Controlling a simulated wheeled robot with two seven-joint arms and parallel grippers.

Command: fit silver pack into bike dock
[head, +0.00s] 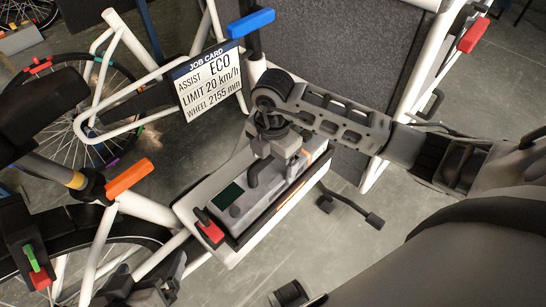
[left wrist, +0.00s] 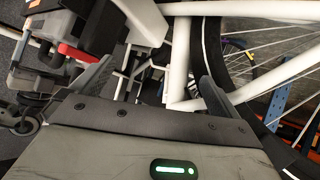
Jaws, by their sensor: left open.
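The silver pack (head: 236,200), a long grey block with a small dark green display, lies tilted along the bike dock (head: 272,215) on the white frame tube. I cannot tell whether it is fully seated. A red lever (head: 211,231) stands at the dock's lower left end. My right gripper (head: 268,158) is over the pack's upper part, at a dark curved handle; its fingertips are partly hidden, so its grip is unclear. My left gripper (head: 150,278) is at the bottom left, apart from the pack. It is open and empty in the left wrist view (left wrist: 156,76).
A job card (head: 208,80) hangs above the dock. Orange (head: 128,178) and blue (head: 251,22) grips stick out nearby. Bike wheels (head: 75,120) fill the left. A dark grey panel (head: 340,45) stands behind. The white frame tubes lie close to my left gripper.

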